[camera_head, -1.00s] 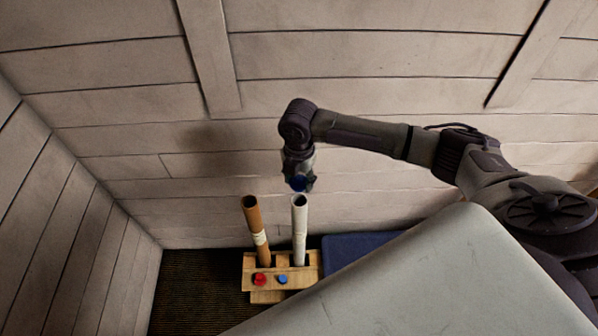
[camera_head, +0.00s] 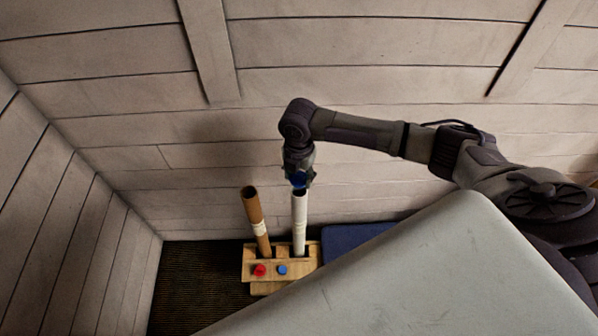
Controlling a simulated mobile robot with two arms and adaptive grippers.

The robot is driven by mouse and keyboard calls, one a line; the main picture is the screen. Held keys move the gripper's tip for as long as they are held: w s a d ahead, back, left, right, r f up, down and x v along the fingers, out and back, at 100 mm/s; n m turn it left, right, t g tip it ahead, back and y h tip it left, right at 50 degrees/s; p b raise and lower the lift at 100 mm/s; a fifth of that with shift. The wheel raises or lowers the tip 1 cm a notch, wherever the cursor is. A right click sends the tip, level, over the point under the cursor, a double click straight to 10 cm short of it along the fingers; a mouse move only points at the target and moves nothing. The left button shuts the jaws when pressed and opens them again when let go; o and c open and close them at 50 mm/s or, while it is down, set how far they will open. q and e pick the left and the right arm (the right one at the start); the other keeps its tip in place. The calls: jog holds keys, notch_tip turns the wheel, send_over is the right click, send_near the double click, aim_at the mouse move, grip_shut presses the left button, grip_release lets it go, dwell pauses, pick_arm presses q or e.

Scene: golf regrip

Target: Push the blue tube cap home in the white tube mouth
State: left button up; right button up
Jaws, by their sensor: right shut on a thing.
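My right gripper (camera_head: 299,178) points down over the white tube (camera_head: 299,225) and is shut on the blue tube cap (camera_head: 298,180). The cap is at or just above the tube's mouth; I cannot tell whether it touches the rim. The white tube stands nearly upright in a wooden rack (camera_head: 305,262). A brown tube (camera_head: 255,222) with a pale band leans slightly left beside it, its mouth open. My left gripper is not in view.
The rack's front has a red knob (camera_head: 260,270) and a blue knob (camera_head: 282,269). A dark blue mat (camera_head: 350,238) lies right of the rack. A large grey surface (camera_head: 420,275) fills the lower right. Plank walls (camera_head: 380,85) stand behind and left.

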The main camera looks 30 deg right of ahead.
aim_at(299, 187)
jog(key=shift+f+b, duration=0.5)
jog(key=shift+f, duration=0.8)
jog(key=shift+p, duration=0.95)
dwell(0.6)
jog(key=shift+f+b, duration=0.75)
jog(key=shift+f, duration=0.8)
jog(key=o, duration=0.9)
jog(key=shift+r, duration=0.15)
notch_tip(299, 187, up, 12)
jog(key=shift+f, duration=0.1)
dwell(0.5)
